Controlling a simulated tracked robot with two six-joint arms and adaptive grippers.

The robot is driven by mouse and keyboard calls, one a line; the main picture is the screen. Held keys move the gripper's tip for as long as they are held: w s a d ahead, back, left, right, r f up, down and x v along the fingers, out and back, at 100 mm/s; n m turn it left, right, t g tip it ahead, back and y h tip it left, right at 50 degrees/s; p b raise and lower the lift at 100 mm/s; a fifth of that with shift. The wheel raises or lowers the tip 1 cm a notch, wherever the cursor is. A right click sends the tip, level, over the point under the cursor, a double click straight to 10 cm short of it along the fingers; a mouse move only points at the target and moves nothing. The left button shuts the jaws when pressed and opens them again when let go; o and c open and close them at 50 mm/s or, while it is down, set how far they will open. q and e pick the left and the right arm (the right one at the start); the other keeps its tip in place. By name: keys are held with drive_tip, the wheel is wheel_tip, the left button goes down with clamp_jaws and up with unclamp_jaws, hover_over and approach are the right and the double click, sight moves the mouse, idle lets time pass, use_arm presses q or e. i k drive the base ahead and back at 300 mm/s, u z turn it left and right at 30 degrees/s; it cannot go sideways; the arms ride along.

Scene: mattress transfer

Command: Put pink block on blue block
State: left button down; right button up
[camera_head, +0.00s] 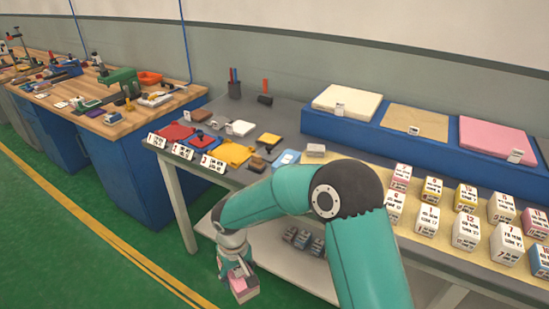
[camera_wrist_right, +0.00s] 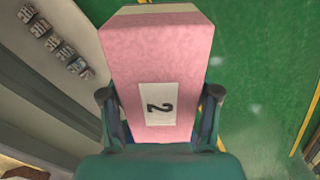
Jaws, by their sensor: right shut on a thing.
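My right gripper (camera_head: 236,272) is shut on a pink block (camera_head: 244,291), low in front of the table. In the right wrist view the gripper (camera_wrist_right: 159,94) has a finger on each side of the pink block (camera_wrist_right: 158,50). That block has a pale end and a white label with a 2. A long blue block (camera_head: 310,126) stands along the back of the table. A small light-blue item (camera_head: 286,158) lies on the table, partly hidden by my arm. My left gripper is not in view.
The grey table (camera_head: 288,118) carries cloth samples and several labelled blocks at right. White, tan and pink slabs (camera_head: 497,138) lie on the long blue block. Several small dark items sit on the lower shelf (camera_head: 278,266). Green floor (camera_head: 90,235) is free at left.

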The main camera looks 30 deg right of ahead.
sight(287, 159)
drive_tip(key=z, duration=0.15)
drive_tip(key=k, duration=1.05)
drive_tip(key=z, duration=0.35)
drive_tip(key=i, duration=1.05)
